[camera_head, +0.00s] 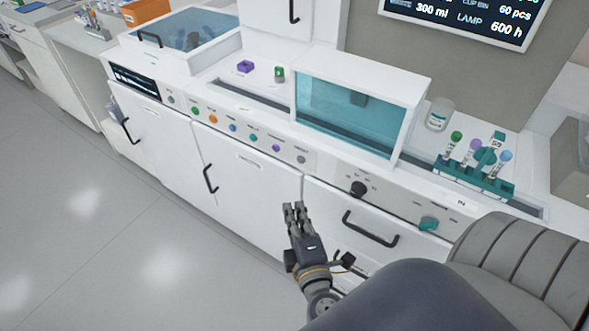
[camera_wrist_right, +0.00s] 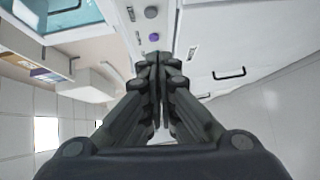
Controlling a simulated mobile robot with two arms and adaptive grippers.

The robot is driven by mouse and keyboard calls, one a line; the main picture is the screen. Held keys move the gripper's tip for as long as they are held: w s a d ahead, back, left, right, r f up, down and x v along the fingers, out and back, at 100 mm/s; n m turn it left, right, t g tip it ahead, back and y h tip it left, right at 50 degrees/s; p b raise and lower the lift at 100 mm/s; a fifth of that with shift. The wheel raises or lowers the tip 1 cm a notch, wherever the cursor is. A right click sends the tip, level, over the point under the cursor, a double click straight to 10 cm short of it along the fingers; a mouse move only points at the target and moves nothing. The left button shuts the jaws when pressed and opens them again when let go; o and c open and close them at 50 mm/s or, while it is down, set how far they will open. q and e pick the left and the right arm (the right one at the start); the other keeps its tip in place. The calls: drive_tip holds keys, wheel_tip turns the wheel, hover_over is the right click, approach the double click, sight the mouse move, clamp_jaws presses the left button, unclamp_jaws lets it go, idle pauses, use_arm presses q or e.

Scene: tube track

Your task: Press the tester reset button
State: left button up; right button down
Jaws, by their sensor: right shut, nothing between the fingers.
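A row of round buttons runs along the white front panel (camera_head: 222,124) of the tester in the head view. A grey button (camera_head: 301,160) is at its right end, beside a purple button (camera_head: 276,148); another grey button (camera_head: 170,100) is at the left end. The labels are too small to read, so I cannot tell which is reset. My right gripper (camera_head: 294,207) is shut and empty, below the right-end grey button and apart from the panel. In the right wrist view, my fingertips (camera_wrist_right: 158,58) lie just below the purple button (camera_wrist_right: 154,37), with a grey button (camera_wrist_right: 151,12) beyond. My left gripper is out of view.
A black knob (camera_head: 358,188) and a teal knob (camera_head: 429,223) sit right of the buttons. Black handles (camera_head: 210,179) (camera_head: 370,230) stick out from the cabinet fronts below. A rack (camera_head: 474,178) of capped tubes stands on the right. The floor at left is clear.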

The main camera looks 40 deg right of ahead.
sight(301, 160)
drive_tip(key=shift+r, duration=0.55)
drive_tip(key=d+p+x, duration=0.1)
drive_tip(key=x, duration=0.3)
drive_tip(key=d+p+x, duration=0.1)
drive_tip(key=x, duration=0.3)
drive_tip(key=s+p+x, duration=0.1)
drive_tip(key=x, duration=0.3)
drive_tip(key=shift+w+d+f, duration=0.1)
drive_tip(key=shift+w+d, duration=0.2)
drive_tip(key=shift+d, duration=0.25)
drive_tip(key=shift+d, duration=0.1)
